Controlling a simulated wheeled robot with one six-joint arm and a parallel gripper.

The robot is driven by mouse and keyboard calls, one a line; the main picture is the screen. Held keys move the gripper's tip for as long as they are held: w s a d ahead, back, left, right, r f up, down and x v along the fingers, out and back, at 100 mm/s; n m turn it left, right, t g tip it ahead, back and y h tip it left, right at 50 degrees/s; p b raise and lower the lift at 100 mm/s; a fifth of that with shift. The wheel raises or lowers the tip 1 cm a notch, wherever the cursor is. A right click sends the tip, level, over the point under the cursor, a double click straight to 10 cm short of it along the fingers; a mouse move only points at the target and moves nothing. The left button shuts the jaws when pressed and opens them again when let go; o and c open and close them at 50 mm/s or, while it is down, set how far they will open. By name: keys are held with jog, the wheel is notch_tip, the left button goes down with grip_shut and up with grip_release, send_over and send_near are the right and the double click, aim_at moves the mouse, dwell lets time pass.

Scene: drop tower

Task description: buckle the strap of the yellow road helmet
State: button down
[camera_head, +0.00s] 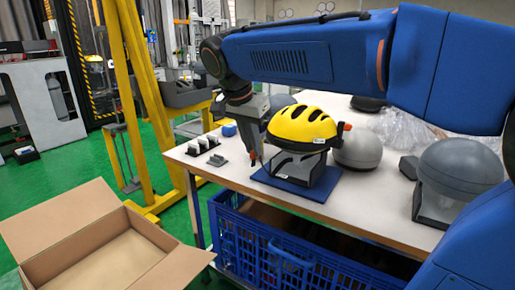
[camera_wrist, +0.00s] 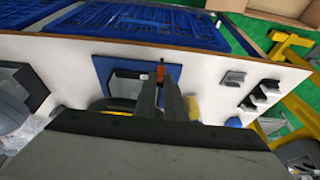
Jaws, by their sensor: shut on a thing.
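The yellow road helmet (camera_head: 302,124) sits upright on a stand over a blue mat (camera_head: 325,190). My gripper (camera_head: 257,160) is low at the helmet's left side, pointing down. In the wrist view its fingers (camera_wrist: 160,83) are shut on a small orange-red piece (camera_wrist: 160,70), which looks like a buckle part of the strap. In the wrist view only bits of the yellow helmet (camera_wrist: 97,104) show beside my gripper. The strap itself is too small or hidden to make out.
A grey dome (camera_head: 358,149) and a larger grey dome on a stand (camera_head: 463,165) are to the right, with clear plastic wrap (camera_head: 400,130) behind. Small grey blocks (camera_head: 217,159) and a blue item (camera_head: 229,130) are left. A blue crate (camera_head: 290,250) is below; an open carton (camera_head: 95,245) stands front left.

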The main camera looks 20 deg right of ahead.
jog(key=shift+w+a+r, duration=0.9)
jog(key=shift+w+a, duration=0.2)
jog(key=shift+w, duration=4.45)
jog(key=w+d+r, duration=0.2)
jog(key=d+r, duration=0.1)
jog(key=d, duration=0.3)
jog(key=w+d+r, duration=0.2)
jog(key=d+r, duration=0.1)
jog(key=d, duration=0.4)
jog(key=shift+w+d+r, duration=0.25)
jog(key=shift+w+r, duration=0.05)
jog(key=shift+a+f, duration=0.1)
jog(key=shift+f, duration=0.5)
jog(key=shift+s+a+f, duration=0.1)
jog(key=shift+a+f, duration=0.05)
jog(key=shift+f, duration=0.9)
jog(key=shift+f, duration=0.25)
jog(key=c, duration=1.7)
grip_release()
jog(key=shift+c, duration=0.2)
jog(key=shift+r, duration=0.1)
